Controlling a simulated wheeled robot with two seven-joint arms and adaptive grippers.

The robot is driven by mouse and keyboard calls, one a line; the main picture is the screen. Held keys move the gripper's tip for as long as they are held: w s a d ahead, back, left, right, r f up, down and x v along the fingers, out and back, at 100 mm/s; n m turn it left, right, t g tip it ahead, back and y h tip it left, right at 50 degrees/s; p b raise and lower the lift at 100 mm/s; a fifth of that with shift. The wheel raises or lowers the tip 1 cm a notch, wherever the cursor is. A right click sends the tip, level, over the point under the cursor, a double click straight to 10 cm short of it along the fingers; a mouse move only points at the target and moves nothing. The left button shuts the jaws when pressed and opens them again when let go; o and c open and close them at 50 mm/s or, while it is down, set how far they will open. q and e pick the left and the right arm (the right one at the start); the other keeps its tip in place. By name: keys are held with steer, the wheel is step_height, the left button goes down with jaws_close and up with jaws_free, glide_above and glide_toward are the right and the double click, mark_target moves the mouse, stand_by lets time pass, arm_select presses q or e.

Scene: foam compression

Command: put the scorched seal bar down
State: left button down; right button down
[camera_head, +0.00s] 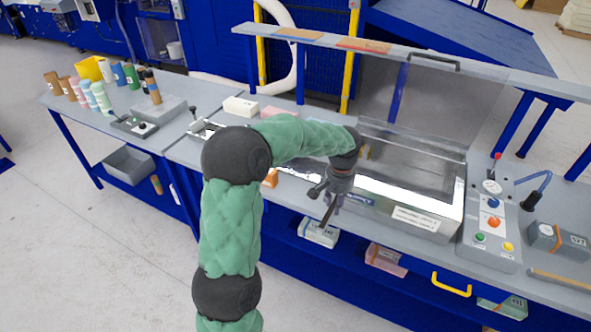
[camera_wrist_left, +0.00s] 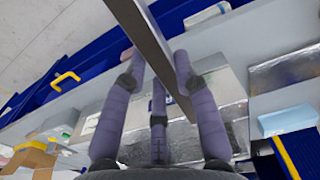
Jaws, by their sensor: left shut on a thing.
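My left gripper (camera_head: 335,188) hangs in front of the open metal chamber (camera_head: 455,205), over the front edge of the bench. It is shut on the seal bar (camera_head: 328,214), a thin straight bar that sticks out below the fingers in the head view. In the left wrist view the gripper's fingers (camera_wrist_left: 156,62) stand on both sides of the grey seal bar (camera_wrist_left: 149,38), which runs long past the fingertips. Scorch marks cannot be made out. My right gripper is not in view.
The chamber's clear lid (camera_head: 435,100) stands raised. A control box (camera_head: 490,225) with buttons stands at its right. An orange block (camera_head: 270,178) lies left of the gripper. Boxes (camera_head: 318,232) sit on the shelf below.

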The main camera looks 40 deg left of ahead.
arm_select(q)
steer(key=s+d+f+m, duration=0.2)
steer(key=s+d+f, duration=0.4)
steer(key=d+f, duration=0.6)
steer(key=shift+s+d+m, duration=0.2)
steer(key=shift+d+m, duration=0.1)
steer(key=shift+d, duration=0.25)
